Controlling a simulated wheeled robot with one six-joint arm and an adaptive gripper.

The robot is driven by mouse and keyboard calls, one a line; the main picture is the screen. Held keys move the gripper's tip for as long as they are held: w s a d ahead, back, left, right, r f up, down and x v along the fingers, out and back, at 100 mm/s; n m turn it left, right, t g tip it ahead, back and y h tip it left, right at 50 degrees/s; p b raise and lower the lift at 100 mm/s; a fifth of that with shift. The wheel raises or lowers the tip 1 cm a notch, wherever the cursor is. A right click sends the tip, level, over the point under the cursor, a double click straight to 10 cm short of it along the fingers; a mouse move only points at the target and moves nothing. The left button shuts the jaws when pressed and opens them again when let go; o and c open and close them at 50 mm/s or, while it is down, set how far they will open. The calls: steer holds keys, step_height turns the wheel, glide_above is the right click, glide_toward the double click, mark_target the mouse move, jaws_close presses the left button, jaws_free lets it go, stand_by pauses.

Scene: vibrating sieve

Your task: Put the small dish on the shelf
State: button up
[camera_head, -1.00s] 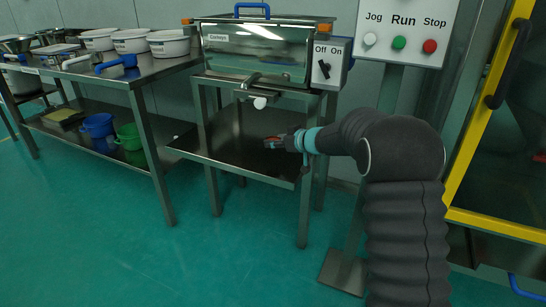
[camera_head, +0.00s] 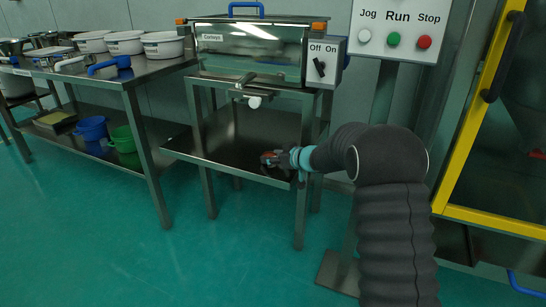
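My gripper (camera_head: 268,158) is low over the right front part of the steel shelf (camera_head: 215,150) under the sieve machine. It is small and dark with orange bits, and its fingers are too small to tell open from shut. I cannot make out a small dish in or beside it. Whether the gripper touches the shelf cannot be told. The visible part of the shelf is otherwise bare.
The sieve machine (camera_head: 250,52) with a white-ended outlet (camera_head: 254,102) hangs above the shelf. Stand legs (camera_head: 302,200) flank it. A left table (camera_head: 130,78) holds white bowls (camera_head: 163,45) and scoops, with blue (camera_head: 92,128) and green (camera_head: 123,138) buckets below. A button panel (camera_head: 398,30) stands right.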

steer(key=o, duration=0.3)
steer(key=shift+o, duration=0.2)
steer(key=shift+s+d+r, duration=0.1)
steer(key=shift+d+r, duration=0.05)
steer(key=shift+r, duration=0.1)
steer(key=s+d+r+m+t+h+p, duration=0.1)
steer(key=s+d+r+m+t+h, duration=0.2)
steer(key=s+d+r, duration=0.6)
steer(key=s+d+r+m+t+h, duration=0.1)
steer(key=s+d+r+m+h, duration=0.2)
steer(key=s+d+r+h, duration=0.6)
steer(key=s+d+f+m+g, duration=0.2)
steer(key=s+d, duration=0.2)
steer(key=s, duration=0.5)
steer(key=s+d+f+m+g, duration=0.15)
steer(key=s+d, duration=0.25)
steer(key=s, duration=0.5)
steer(key=s+a+f+g+y, duration=0.1)
steer(key=s+a+f+g, duration=0.1)
steer(key=s, duration=0.5)
steer(key=s+a+f+g+y, duration=0.1)
steer(key=s+a+f+g, duration=0.1)
steer(key=s, duration=0.5)
steer(key=shift+s+f, duration=0.25)
steer(key=shift+f, duration=0.3)
